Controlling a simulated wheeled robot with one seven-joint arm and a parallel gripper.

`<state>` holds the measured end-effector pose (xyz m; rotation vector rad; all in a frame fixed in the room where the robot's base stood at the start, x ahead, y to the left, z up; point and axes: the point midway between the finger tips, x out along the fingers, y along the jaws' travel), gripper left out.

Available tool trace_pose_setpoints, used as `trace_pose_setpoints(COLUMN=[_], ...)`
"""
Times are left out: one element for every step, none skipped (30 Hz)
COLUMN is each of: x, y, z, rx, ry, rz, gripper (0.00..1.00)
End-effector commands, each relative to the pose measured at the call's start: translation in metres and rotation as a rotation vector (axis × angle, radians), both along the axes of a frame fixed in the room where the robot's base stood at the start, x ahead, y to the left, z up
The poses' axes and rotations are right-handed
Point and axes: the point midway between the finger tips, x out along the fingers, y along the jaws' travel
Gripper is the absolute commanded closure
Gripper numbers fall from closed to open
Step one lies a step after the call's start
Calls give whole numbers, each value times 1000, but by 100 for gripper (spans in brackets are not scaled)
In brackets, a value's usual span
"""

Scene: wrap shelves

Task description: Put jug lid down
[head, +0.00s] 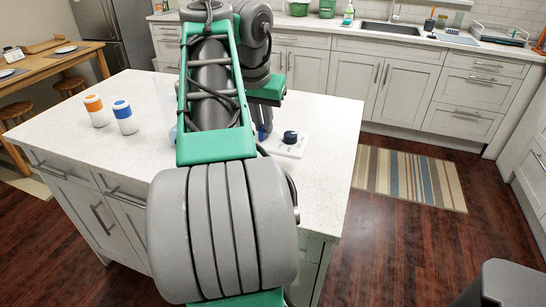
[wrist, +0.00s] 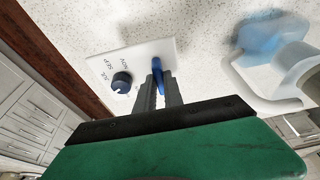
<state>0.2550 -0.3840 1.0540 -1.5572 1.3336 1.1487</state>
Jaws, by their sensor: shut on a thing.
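The jug lid is a white rectangular plate (wrist: 138,62) with month lettering, a round dark-blue dial and an upright blue tab. In the wrist view, my gripper (wrist: 160,77) is shut on the blue tab. In the head view, the lid (head: 296,151) shows at the island's right part, partly behind my arm, and my gripper (head: 263,136) is mostly hidden. The lid lies flat at or just above the worktop; I cannot tell if it touches. The jug (wrist: 292,62), clear and blue with a pale handle, is right of the lid in the wrist view.
The white speckled island top (head: 325,120) is clear around the lid. An orange-topped cup (head: 97,113) and a blue-topped cup (head: 125,119) stand at its left. The sink counter (head: 400,37) is behind, across a striped rug (head: 410,180).

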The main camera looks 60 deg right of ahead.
Motion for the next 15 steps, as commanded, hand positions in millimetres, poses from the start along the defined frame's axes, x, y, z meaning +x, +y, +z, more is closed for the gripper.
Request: trace_pose_setpoints(x=[-1,-1,-1,-1,-1,-1,-1,-1,-1,-1,-1,-1,-1,-1,-1], y=[-10,-15,-20,-24,-27,-29,-31,-33,-37,-40,-40,-39,-39,-39,-39], z=[-27,-32,-37,-40,-41,-43,-45,-47,-52,-56,-63,-72,-78,-82,-85], rx=[2,3,2,1,0,0,1,1,1,1,1,1,1,1,0], ry=[2,2,2,1,0,0,1,1,1,1,1,1,1,1,1], rz=[-3,-2,-3,-1,0,0,0,1,1,0,1,2,2,2,2], gripper=[100,100,100,100,100,100,100,100,100,100,100,100,100,100,100])
